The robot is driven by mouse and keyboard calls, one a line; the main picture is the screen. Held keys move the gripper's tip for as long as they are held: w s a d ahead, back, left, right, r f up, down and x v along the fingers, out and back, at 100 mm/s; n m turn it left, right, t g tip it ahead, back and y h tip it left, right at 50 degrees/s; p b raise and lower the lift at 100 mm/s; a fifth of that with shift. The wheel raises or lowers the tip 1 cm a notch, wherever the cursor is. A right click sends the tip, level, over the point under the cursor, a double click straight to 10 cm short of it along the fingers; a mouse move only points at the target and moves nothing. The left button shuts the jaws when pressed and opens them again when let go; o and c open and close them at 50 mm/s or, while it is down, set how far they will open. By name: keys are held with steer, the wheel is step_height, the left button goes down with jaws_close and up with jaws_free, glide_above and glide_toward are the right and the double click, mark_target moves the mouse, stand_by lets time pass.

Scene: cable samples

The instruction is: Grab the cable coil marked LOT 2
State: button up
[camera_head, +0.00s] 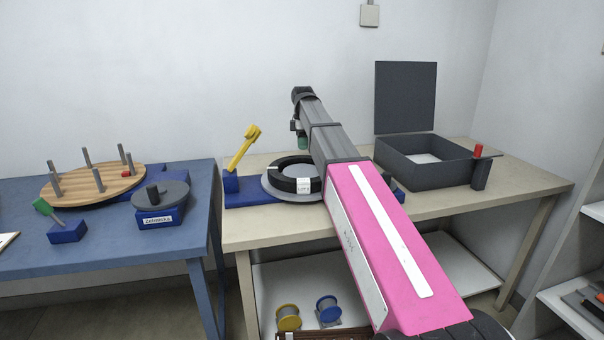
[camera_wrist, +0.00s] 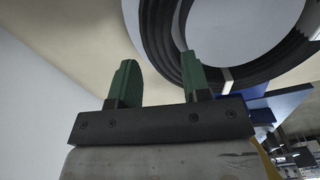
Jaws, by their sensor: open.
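A black cable coil (camera_head: 287,182) lies flat on a round grey plate (camera_head: 270,193) over a blue base on the beige table. A white label (camera_head: 303,185) is on its front side; its text is too small to read. My gripper (camera_head: 302,142) is above the table behind the coil; its green fingertips are partly hidden by my arm. In the wrist view my gripper (camera_wrist: 160,68) has its two green fingers spread with nothing between them. The coil (camera_wrist: 262,63) fills the upper right there, and the right finger overlaps its edge in the picture. I cannot tell whether they touch.
A yellow lever (camera_head: 243,148) stands on the base left of the coil. A dark open-lidded box (camera_head: 428,172) with a red-topped post stands to the right. A blue table (camera_head: 110,240) with a wooden peg board (camera_head: 75,190) is at left. The beige table's front strip is clear.

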mark_target(301, 156)
steer(key=f, duration=0.6)
steer(key=shift+w+a+f, duration=0.1)
steer(key=shift+a+f, duration=0.1)
steer(key=shift+a, duration=0.15)
jaws_close()
